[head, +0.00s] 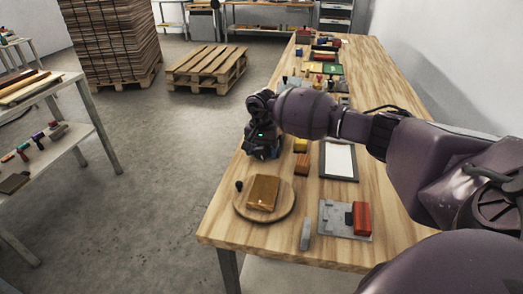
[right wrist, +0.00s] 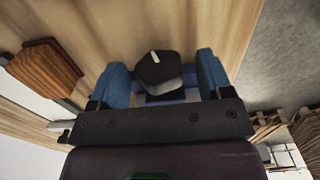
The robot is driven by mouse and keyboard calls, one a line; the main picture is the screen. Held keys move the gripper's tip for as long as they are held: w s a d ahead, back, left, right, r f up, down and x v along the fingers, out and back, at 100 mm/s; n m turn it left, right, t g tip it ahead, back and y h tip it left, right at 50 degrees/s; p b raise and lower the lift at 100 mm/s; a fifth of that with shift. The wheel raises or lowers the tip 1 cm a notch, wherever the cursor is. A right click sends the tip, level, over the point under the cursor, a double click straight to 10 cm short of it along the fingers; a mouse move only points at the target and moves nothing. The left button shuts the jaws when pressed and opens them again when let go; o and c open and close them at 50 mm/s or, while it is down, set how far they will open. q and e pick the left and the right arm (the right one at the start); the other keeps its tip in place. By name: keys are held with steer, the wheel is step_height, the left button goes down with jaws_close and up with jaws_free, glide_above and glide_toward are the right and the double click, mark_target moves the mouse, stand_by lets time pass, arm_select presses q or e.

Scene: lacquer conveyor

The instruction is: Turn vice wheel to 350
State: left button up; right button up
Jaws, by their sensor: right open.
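The vice wheel (right wrist: 158,67) is a dark, faceted knob with a short white mark on top, in the right wrist view. A blue-grey part (right wrist: 178,96) shows below it, partly hidden by my gripper. My right gripper (right wrist: 162,78) is open, with one blue-padded finger on each side of the wheel. A gap shows on the right side; I cannot tell whether the left finger touches it. In the head view my right gripper (head: 262,146) is low at the table's left edge and hides the wheel. My left gripper is not in view.
A round wooden board (head: 283,208) with a brown block (head: 263,192) stands nearer on the table. An orange-brown block (head: 303,163), a yellow block (head: 300,145) and a clipboard (head: 339,160) lie right of the gripper. A grey plate (head: 335,222) bears a red block (head: 362,218).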

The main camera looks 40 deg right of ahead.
steer(key=shift+c, duration=0.2)
steer(key=c, duration=0.9)
steer(key=shift+s+d+f+t+y+b, duration=0.15)
steer(key=shift+t+y+b, duration=0.15)
steer(key=shift+t+y, duration=0.2)
steer(key=shift+s+f+t+y+b, duration=0.1)
steer(key=shift+t+y+b, duration=0.6)
steer(key=shift+t+y, duration=0.3)
steer(key=shift+d+t+y+b, duration=0.1)
steer(key=shift+t+y+b, duration=0.45)
steer(key=shift+t, duration=0.65)
